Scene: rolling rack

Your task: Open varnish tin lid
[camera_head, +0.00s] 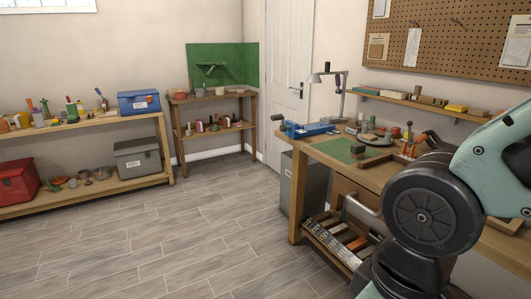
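I cannot pick out a varnish tin or its lid for sure; things on the shelves and bench are small at this distance. Small jars or tins (200,126) stand on the lower shelf of the small rack at the back. My arm fills the right side, with a teal link and a large black joint, and covers part of the workbench (372,178). My gripper is not in view.
A long wooden shelf unit (85,126) on the left holds bottles, a blue toolbox (139,102), a red box (17,181) and a grey box (137,158). The workbench carries a blue vise (308,129) and a lamp (328,77). The plank floor (170,235) is clear.

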